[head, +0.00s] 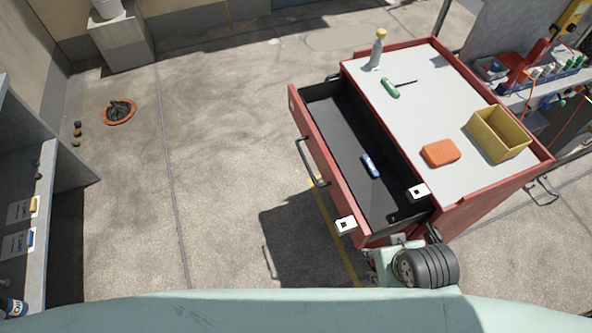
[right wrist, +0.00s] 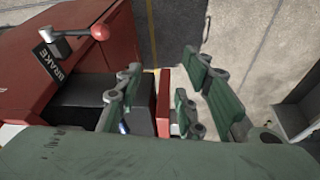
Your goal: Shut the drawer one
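The drawer (head: 310,130) of the red cart (head: 480,200) is pulled well out to the left, with its dark inside showing and a dark bar handle (head: 308,165) on its red front. A blue object (head: 371,165) lies in it. My right gripper (head: 382,210) is at the near end of the drawer. In the right wrist view its green fingers (right wrist: 160,90) are spread wide, with the red drawer front (right wrist: 163,103) showing between them. I cannot tell whether they touch it. My left gripper is not in view.
A red-knobbed brake lever (right wrist: 75,36) shows in the right wrist view. Open floor lies left of the drawer; a shelf (head: 45,215) stands far left.

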